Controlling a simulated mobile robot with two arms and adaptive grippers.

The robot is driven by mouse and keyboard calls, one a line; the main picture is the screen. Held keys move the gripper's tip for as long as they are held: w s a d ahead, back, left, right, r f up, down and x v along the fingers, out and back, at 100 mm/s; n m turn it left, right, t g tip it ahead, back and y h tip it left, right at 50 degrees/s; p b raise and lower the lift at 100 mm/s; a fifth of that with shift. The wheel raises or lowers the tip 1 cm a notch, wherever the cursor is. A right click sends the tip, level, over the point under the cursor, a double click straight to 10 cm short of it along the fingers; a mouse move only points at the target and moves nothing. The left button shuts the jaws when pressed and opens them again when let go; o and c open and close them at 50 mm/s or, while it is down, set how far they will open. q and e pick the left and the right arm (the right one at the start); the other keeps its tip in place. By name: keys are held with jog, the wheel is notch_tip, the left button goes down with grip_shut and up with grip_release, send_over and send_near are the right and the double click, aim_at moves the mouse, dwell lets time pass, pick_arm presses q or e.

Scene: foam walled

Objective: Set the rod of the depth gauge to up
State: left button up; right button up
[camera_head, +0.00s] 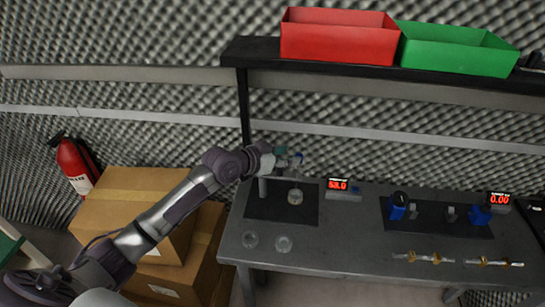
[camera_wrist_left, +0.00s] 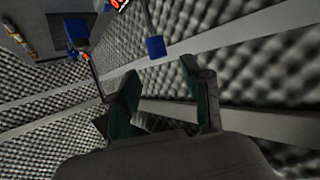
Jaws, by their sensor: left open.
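The depth gauge appears to be the grey stand (camera_head: 262,187) on the left dark mat of the bench. A small blue piece (camera_head: 300,157) shows at its top, beside my left gripper (camera_head: 284,158). In the left wrist view a blue block (camera_wrist_left: 155,47) sits at the end of a thin grey bar, just beyond and between the open fingertips of my left gripper (camera_wrist_left: 162,70). The fingers seem apart from the block. The gripper hides part of the stand's top in the head view. My right gripper is not in view.
A display reading 58.0 (camera_head: 338,185) stands right of the mat. Two clear glass dishes (camera_head: 284,243) lie at the bench front. Blue devices (camera_head: 397,206) stand on the right mat. Red (camera_head: 338,40) and green (camera_head: 455,50) bins sit on the shelf above. Cardboard boxes (camera_head: 130,205) stand left.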

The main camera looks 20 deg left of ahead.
pick_arm(q)
jog(key=v, duration=0.6)
jog(key=shift+s, duration=0.2)
jog(key=shift+a+r, duration=0.1)
